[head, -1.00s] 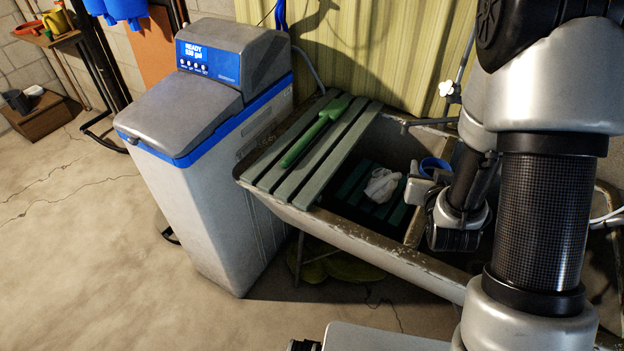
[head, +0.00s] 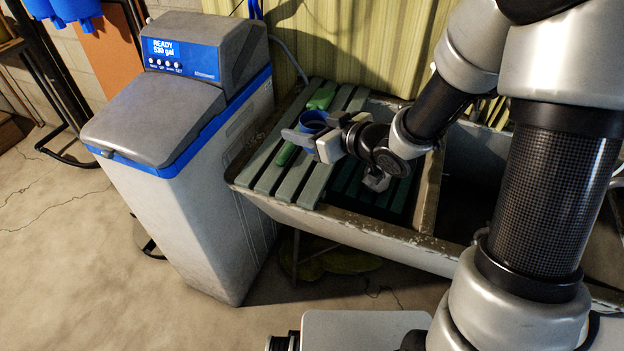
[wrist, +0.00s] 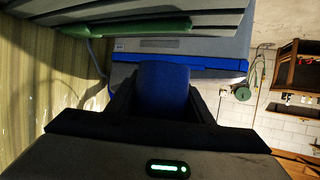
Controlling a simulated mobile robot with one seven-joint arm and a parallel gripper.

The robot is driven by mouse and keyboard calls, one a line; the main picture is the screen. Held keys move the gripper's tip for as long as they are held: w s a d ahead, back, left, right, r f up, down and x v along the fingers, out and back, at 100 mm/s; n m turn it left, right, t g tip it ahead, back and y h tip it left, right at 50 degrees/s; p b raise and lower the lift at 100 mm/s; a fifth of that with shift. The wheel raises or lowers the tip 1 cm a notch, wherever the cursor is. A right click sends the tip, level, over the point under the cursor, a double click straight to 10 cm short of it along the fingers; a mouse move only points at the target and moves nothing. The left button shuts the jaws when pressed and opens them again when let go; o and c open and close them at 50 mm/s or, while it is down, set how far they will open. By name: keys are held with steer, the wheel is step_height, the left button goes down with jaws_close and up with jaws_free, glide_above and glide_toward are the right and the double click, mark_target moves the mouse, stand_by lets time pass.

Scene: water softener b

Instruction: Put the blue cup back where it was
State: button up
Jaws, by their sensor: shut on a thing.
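The blue cup (head: 313,121) is held in my gripper (head: 316,142), above the slatted rack at the left of the sink. In the head view its rim and dark inside show, so it looks roughly upright. In the wrist view the cup (wrist: 163,90) fills the space between both fingers (wrist: 163,105). My gripper is shut on it. The cup and gripper hide the middle of a green tool lying on the slats (head: 284,154). I cannot tell whether the cup touches the rack.
The grey-and-blue water softener (head: 160,115) stands left of the sink. The slatted rack (head: 262,172) covers the sink's left part. A divider (head: 428,195) separates the basins. Bare floor lies in front.

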steer(key=b, duration=0.2)
glide_above(303, 170)
steer(key=shift+n+y, duration=0.3)
step_height(303, 170, down, 5)
steer(key=shift+r, duration=0.1)
steer(key=shift+f+b, duration=0.55)
steer(key=shift+f, duration=1.9)
steer(key=shift+f, duration=0.1)
steer(key=shift+f, duration=0.15)
steer(key=o, duration=1)
steer(key=shift+o, duration=0.2)
